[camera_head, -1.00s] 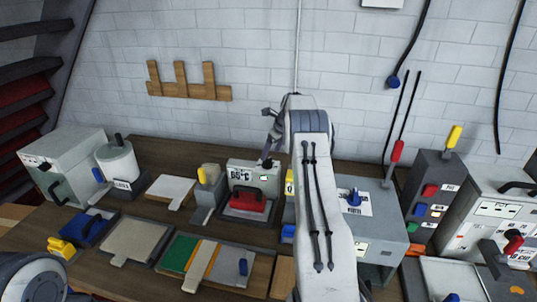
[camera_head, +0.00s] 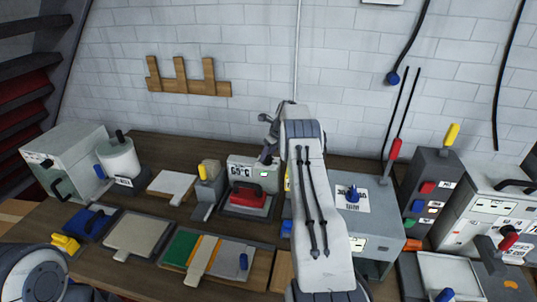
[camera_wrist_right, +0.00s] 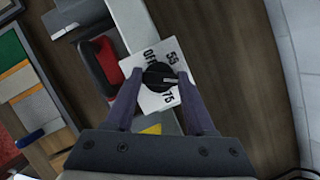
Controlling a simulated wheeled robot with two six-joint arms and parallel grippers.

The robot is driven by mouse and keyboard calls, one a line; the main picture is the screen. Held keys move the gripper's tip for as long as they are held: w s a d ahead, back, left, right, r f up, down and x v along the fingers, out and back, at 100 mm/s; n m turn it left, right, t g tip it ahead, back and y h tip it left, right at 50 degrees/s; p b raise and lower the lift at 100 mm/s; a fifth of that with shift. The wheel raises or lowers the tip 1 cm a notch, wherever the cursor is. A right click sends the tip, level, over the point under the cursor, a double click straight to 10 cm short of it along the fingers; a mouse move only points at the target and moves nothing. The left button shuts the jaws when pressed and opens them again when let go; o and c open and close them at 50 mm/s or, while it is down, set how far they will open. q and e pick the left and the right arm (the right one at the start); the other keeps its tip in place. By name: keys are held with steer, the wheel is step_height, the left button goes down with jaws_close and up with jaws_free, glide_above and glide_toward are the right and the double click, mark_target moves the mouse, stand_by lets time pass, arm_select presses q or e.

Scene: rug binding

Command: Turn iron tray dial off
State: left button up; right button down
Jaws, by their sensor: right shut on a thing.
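The iron tray dial is a black round knob (camera_wrist_right: 160,77) on a white plate (camera_wrist_right: 150,101) marked OFF, 55 and 75 in the right wrist view. A pale pointer on the knob faces the 55 and 75 side, away from OFF. My right gripper (camera_wrist_right: 160,78) is shut on the knob, with one finger on each side. In the head view my right gripper (camera_head: 267,155) is at the top of the grey control box (camera_head: 245,170), and my arm partly hides it. The red iron (camera_head: 247,194) sits on its tray (camera_head: 232,212) in front of the box. My left gripper is out of view.
A grey box with a blue knob (camera_head: 354,194) stands right of my right arm. A yellow-handled holder (camera_head: 208,172) is left of the iron tray. Coloured strips (camera_head: 182,248) lie on a board in front. A white roll (camera_head: 120,160) stands farther left.

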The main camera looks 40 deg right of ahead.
steer(key=shift+n+y, duration=0.3)
steer(key=shift+n, duration=0.4)
steer(key=shift+c, duration=1.2)
jaws_free()
steer(key=shift+s+d+r+b, duration=0.15)
steer(key=shift+s+r+b, duration=0.1)
steer(key=shift+r+b, duration=0.35)
steer(key=b+v, duration=0.3)
steer(key=v, duration=0.6)
